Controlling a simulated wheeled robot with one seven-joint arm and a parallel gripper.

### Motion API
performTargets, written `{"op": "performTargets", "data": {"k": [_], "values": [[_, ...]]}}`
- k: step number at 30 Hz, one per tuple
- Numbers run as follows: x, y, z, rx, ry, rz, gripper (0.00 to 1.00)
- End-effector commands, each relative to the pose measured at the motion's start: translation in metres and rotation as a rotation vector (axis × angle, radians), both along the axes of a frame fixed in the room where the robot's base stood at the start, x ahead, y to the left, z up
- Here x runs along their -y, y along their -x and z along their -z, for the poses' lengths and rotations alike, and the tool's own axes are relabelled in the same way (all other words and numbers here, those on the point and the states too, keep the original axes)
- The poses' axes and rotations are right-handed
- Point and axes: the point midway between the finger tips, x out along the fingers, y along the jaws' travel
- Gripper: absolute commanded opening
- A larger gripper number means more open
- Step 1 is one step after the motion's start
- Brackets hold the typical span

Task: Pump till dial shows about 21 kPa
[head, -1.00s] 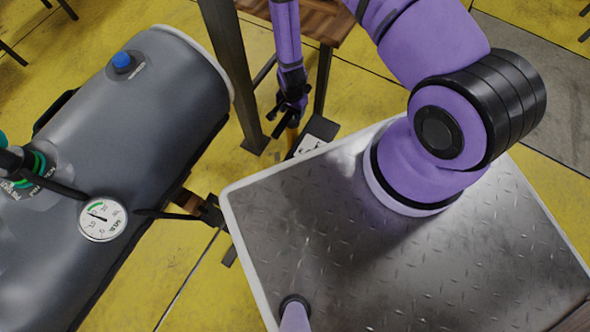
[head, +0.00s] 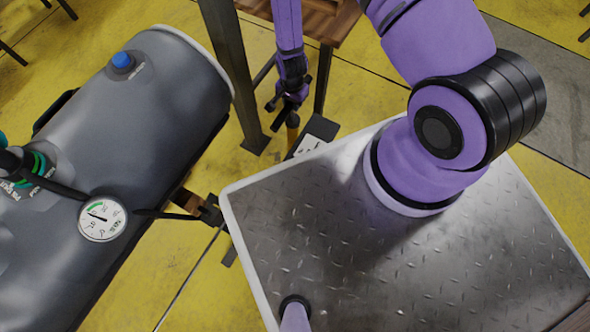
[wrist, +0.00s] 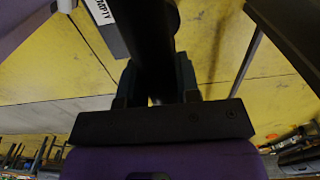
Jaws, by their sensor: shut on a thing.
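My gripper (head: 291,92) is at the upper middle, beyond the metal-topped platform. In the wrist view its fingers are shut around a black cylindrical handle (wrist: 155,45). An orange-brown part (head: 292,129) shows below the gripper. A dark box with a white label (head: 312,138) is beside it; how these join is partly hidden.
The grey boat tube (head: 130,120) with a blue valve cap (head: 122,61) fills the left. A dark post (head: 232,75) stands left of my gripper, and a wooden table (head: 320,22) is behind it. Yellow floor (head: 195,265) lies between boat and platform.

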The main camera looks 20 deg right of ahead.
Motion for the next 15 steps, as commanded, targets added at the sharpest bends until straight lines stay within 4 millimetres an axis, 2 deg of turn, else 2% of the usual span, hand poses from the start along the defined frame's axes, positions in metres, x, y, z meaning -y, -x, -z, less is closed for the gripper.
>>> {"op": "performTargets", "data": {"k": [1, 15], "values": [[0.000, -0.002, -0.009, 0.004, -0.001, 0.001, 0.00], [-0.001, -0.002, -0.074, 0.007, -0.001, 0.000, 0.00]]}}
